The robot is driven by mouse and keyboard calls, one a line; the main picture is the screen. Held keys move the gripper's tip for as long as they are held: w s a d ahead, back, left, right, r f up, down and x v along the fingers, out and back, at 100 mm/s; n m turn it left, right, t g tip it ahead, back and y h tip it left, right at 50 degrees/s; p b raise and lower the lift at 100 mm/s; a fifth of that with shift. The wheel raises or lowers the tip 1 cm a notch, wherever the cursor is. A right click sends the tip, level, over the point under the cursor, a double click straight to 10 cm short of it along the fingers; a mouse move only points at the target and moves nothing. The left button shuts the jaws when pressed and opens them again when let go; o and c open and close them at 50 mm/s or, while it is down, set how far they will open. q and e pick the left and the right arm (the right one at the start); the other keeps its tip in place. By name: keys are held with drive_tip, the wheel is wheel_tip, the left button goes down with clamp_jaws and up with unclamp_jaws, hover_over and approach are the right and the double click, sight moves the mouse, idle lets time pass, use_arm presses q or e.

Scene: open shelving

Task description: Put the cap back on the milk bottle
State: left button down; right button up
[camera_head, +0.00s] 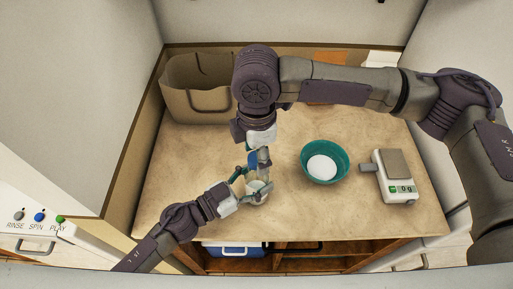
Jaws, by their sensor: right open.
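The milk bottle (256,186) is a small whitish shape near the front middle of the counter, mostly hidden by my grippers. My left gripper (252,186) comes in from the lower left, with its fingers on both sides of the bottle, and appears shut on it. My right gripper (256,160) points down from above, just over the bottle, and is open. A blue piece, which looks like the cap (252,160), shows at its fingers. I cannot tell whether the cap touches the bottle.
A teal bowl (308,175) with something white in it stands right of the grippers. A scale (391,184) stands further right. A paper bag (187,105) stands at the back left. A blue-and-white box (234,249) is under the counter.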

clamp_jaws()
idle(0.4)
drive_tip(key=shift+o, duration=0.3)
unclamp_jaws()
wheel_tip(320, 180, up, 12)
idle(0.4)
